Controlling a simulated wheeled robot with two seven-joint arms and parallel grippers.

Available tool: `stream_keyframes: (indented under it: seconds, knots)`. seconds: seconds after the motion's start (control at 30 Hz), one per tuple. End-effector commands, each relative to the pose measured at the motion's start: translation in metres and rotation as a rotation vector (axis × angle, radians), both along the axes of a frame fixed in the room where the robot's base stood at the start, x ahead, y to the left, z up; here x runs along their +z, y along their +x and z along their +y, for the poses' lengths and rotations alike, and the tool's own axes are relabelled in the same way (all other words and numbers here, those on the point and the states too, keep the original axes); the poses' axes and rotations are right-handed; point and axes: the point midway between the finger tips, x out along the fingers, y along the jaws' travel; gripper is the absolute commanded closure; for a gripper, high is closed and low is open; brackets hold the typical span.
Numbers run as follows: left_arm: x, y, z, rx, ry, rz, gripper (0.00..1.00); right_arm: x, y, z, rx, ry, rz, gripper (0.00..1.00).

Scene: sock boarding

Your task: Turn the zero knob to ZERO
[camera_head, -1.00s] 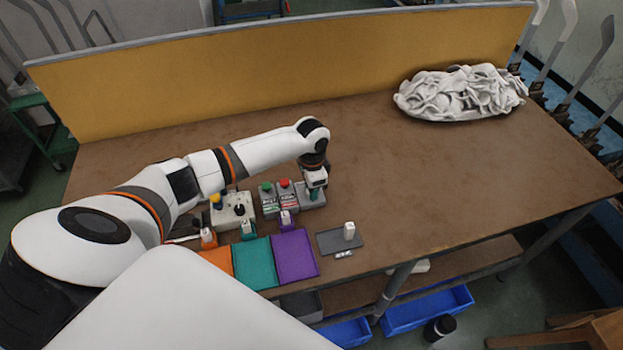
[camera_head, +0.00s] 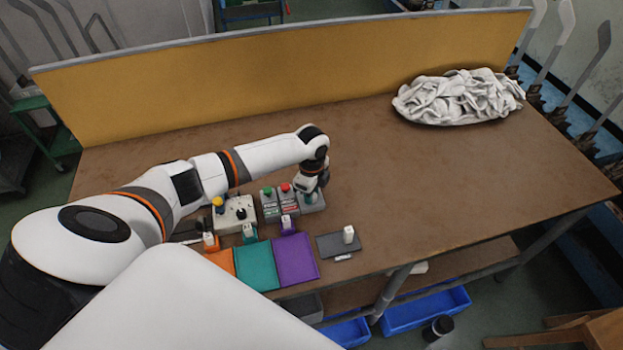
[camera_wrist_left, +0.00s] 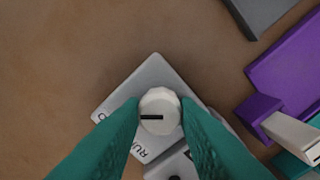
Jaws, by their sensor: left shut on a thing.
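The zero knob (camera_wrist_left: 160,110) is a round, pale, ridged knob with a black pointer line. It sits on a light grey box (camera_wrist_left: 152,72). In the wrist view its line lies across the picture, its outer end toward the left. A "0"-like mark shows at the box's left corner and letters starting "RU" lower down, partly hidden by a finger. My left gripper (camera_wrist_left: 160,116) has teal fingers, one on each side of the knob, shut on it. In the head view the left gripper (camera_head: 310,194) is over the grey box (camera_head: 318,207) and hides the knob.
Boxes with a green button (camera_head: 267,191) and a red button (camera_head: 285,187) stand just left. A control box (camera_head: 228,222) is further left. Orange, teal and purple mats (camera_head: 296,262) and a dark plate (camera_head: 328,247) lie in front. White socks (camera_head: 460,97) are heaped at the back right.

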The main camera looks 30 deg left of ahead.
Motion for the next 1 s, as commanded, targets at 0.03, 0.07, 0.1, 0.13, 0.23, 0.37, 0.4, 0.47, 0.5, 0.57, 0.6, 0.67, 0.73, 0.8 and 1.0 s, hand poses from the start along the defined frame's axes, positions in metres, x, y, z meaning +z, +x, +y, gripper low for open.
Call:
stream_keyframes:
  seconds: [0.03, 0.07, 0.1, 0.13, 0.23, 0.37, 0.4, 0.47, 0.5, 0.57, 0.6, 0.67, 0.73, 0.8, 1.0]
  knots:
    - [0.0004, 0.0004, -0.0008, -0.014, -0.003, -0.001, 0.94, 0.0003, 0.0, 0.0001, 0.0, 0.0, 0.0, 0.24]
    - [0.0004, 0.0003, -0.0008, -0.023, -0.003, -0.001, 0.94, 0.0004, 0.0, 0.0001, 0.0, 0.0, 0.0, 0.24]
    - [0.0003, 0.0003, -0.0008, -0.033, -0.003, -0.001, 0.94, 0.0005, -0.0001, 0.0001, 0.0, 0.0, 0.0, 0.24]
    - [0.0003, 0.0003, -0.0008, -0.039, -0.003, -0.001, 0.94, 0.0005, -0.0001, 0.0001, 0.0, 0.0, 0.0, 0.24]
    - [0.0002, 0.0002, -0.0009, -0.054, -0.003, 0.0, 0.94, 0.0006, -0.0001, 0.0001, 0.0, 0.0, 0.0, 0.24]
    - [0.0002, 0.0002, -0.001, -0.063, -0.003, 0.0, 0.94, 0.0006, -0.0001, 0.0001, 0.0, 0.0, 0.0, 0.24]
    - [0.0002, 0.0002, -0.001, -0.064, -0.003, 0.0, 0.94, 0.0006, -0.0001, 0.0001, 0.0, 0.0, 0.0, 0.24]
    - [0.0001, 0.0002, -0.001, -0.064, -0.003, 0.0, 0.94, 0.0006, -0.0001, 0.0001, 0.0, 0.0, 0.0, 0.24]
    - [0.0001, 0.0001, -0.001, -0.064, -0.003, 0.0, 0.94, 0.0006, -0.0001, 0.0001, 0.0, 0.0, 0.0, 0.24]
    - [0.0001, 0.0001, -0.001, -0.064, -0.003, 0.0, 0.94, 0.0006, -0.0002, 0.0001, 0.0, 0.0, 0.0, 0.24]
    - [0.0001, 0.0001, -0.001, -0.064, -0.003, 0.0, 0.94, 0.0006, -0.0001, 0.0001, 0.0, 0.0, 0.0, 0.24]
    - [0.0001, 0.0001, -0.001, -0.064, -0.002, 0.0, 0.94, 0.0006, -0.0002, 0.0001, 0.0, 0.0, 0.0, 0.24]
    - [0.0001, 0.0001, -0.001, -0.063, -0.002, 0.0, 0.64, 0.0006, -0.0002, 0.0001, 0.0, 0.0, 0.0, 0.24]
    - [0.0001, 0.0001, -0.0009, -0.063, -0.002, 0.0, 0.52, 0.0006, -0.0002, 0.0001, 0.0, 0.0, 0.0, 0.24]
    - [0.0001, 0.0001, -0.0006, -0.062, -0.001, 0.0, 0.5, 0.0006, -0.0003, 0.0001, 0.0, 0.0, 0.0, 0.24]
